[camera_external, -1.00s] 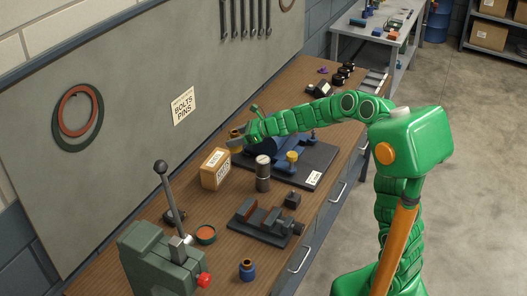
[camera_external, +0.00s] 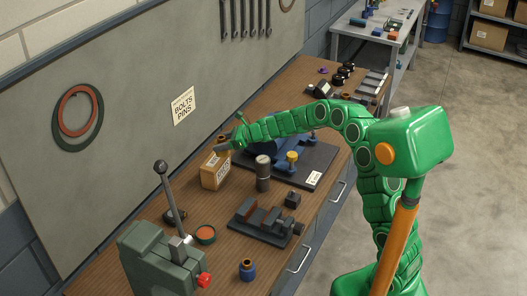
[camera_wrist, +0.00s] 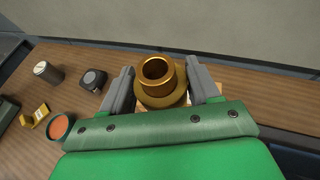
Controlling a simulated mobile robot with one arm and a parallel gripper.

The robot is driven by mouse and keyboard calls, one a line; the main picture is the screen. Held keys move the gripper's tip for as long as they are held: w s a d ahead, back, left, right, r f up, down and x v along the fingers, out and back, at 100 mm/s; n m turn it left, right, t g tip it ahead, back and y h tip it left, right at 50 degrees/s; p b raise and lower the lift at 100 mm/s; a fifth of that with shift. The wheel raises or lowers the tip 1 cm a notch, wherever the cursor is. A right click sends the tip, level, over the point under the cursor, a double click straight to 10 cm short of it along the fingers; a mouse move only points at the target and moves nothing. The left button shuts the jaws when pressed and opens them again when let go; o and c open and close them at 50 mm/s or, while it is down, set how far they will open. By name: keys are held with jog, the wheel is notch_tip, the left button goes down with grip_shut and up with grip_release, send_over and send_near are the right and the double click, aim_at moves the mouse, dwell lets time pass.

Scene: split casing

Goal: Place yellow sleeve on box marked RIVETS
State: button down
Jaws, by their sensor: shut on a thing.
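The yellow sleeve (camera_wrist: 158,82), a brass-coloured flanged ring with an open bore, stands upright between the two grey fingers of my gripper (camera_wrist: 160,88). The fingers are shut on its wide lower part. In the external view my gripper (camera_external: 224,146) is at the top of a brown cardboard box (camera_external: 213,174) with white labels, whose lettering is too small to read surely. The sleeve (camera_external: 221,140) shows small there, over the box's top. Whether it touches the box cannot be told. In the wrist view the sleeve and fingers hide most of what lies below.
A silver-topped cylinder (camera_external: 263,174) stands right of the box. A dark base plate (camera_external: 316,162) with a blue casing lies behind it. A dark vise (camera_external: 265,222), a lever press (camera_external: 160,255) and an orange-filled dish (camera_external: 205,234) are nearer. The wall panel (camera_external: 140,95) rises at left.

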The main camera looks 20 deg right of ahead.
jog(key=shift+w+a+f, duration=0.25)
jog(key=shift+w+f, duration=0.2)
jog(key=shift+f, duration=1.6)
jog(key=shift+c, duration=1.2)
grip_release()
jog(key=shift+f, duration=0.15)
jog(key=shift+s+d+r, duration=0.1)
jog(key=shift+d+r, duration=0.05)
jog(key=shift+r, duration=0.05)
jog(key=v, duration=1.1)
jog(key=shift+d+r, duration=0.2)
jog(key=shift+d, duration=0.1)
jog(key=shift+s, duration=0.1)
